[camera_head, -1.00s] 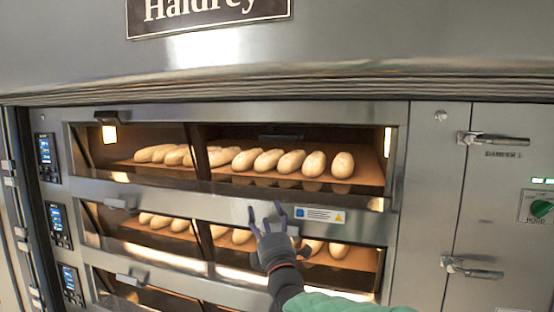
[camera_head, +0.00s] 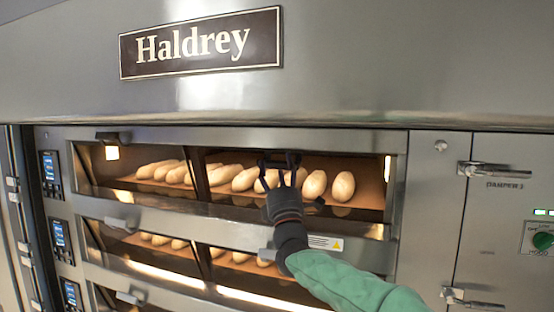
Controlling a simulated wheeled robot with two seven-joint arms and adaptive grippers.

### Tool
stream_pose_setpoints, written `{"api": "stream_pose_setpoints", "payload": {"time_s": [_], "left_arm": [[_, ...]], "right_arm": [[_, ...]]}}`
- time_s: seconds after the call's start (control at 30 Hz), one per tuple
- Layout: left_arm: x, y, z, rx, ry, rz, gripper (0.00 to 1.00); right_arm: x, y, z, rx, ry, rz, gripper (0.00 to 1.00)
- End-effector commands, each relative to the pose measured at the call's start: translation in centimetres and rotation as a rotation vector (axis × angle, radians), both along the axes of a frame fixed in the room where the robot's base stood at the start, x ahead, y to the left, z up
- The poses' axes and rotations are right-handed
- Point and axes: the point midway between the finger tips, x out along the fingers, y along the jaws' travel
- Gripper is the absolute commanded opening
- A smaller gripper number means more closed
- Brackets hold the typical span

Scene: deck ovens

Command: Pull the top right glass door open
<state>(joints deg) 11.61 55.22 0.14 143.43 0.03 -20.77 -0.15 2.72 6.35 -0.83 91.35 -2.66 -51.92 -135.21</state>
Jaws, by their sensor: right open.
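The top right glass door (camera_head: 362,168) is the right pane of the upper oven deck. It looks shut, with several pale loaves behind it. My right gripper (camera_head: 280,160) is raised in front of its upper edge, fingers pointing up and spread open. The fingers overlap the spot of the door's dark handle, so the handle is mostly hidden. I cannot tell whether they touch it. My left gripper is not in view.
The top left glass door (camera_head: 130,178) has a dark handle (camera_head: 112,137) at its upper edge. A lower deck with loaves lies below. Control panels (camera_head: 50,168) stand at the left. A steel cabinet door with a latch (camera_head: 494,170) stands at the right.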

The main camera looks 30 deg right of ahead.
Motion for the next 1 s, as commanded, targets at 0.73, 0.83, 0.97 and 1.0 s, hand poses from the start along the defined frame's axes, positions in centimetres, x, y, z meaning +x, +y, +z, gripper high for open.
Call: {"api": "stream_pose_setpoints", "payload": {"time_s": [0.73,0.83,0.97,1.0], "left_arm": [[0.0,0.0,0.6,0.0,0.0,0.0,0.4],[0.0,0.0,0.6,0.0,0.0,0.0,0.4],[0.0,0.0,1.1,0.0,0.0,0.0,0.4],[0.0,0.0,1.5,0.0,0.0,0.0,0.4]], "right_arm": [[1.1,-0.4,1.0,0.0,0.0,0.0,0.0],[1.1,-0.4,1.0,-0.001,0.0,-0.001,0.0],[1.1,-0.5,1.4,0.017,0.015,-0.002,0.0],[1.1,-0.5,1.7,0.031,0.025,-0.003,0.0]]}}
